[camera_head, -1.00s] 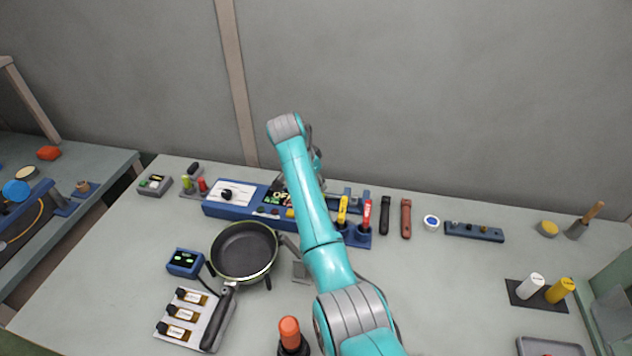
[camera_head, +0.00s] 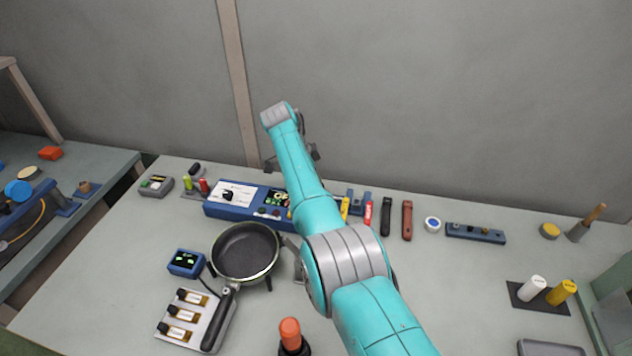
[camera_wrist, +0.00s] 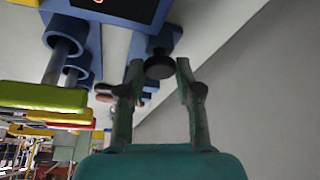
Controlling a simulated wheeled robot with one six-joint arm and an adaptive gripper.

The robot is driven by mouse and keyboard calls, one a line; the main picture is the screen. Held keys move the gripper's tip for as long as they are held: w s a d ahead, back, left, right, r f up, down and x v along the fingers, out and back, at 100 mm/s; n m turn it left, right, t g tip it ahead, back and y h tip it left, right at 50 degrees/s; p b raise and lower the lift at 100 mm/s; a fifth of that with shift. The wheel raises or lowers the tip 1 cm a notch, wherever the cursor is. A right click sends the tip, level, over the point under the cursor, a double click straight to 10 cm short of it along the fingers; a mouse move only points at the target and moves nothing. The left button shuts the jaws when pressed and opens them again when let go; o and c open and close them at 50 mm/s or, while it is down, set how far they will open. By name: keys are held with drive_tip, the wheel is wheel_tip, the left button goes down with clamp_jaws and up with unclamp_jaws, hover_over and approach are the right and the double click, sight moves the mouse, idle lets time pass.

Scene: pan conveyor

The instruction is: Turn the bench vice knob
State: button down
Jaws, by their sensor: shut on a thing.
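A dark round knob (camera_wrist: 159,67) shows in the wrist view, on a short stem at the end of a blue fixture (camera_wrist: 168,36). My gripper (camera_wrist: 160,72) has one finger on each side of the knob and is shut on it. In the head view my teal arm reaches over the back of the bench. It hides the knob and most of my gripper there; only grey parts (camera_head: 315,152) show beside the arm's far end.
A long blue unit (camera_head: 232,212) with a display runs along the bench back, near yellow- and red-handled tools. A pan (camera_head: 245,252) stands left of my arm, near a tray of small bottles (camera_head: 213,325).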

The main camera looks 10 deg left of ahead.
drive_tip(key=shift+f, duration=0.1)
idle(0.3)
drive_tip(key=c, duration=0.8)
unclamp_jaws()
drive_tip(key=shift+o, duration=0.2)
drive_tip(key=v, duration=1.2)
drive_tip(key=shift+d, duration=0.1)
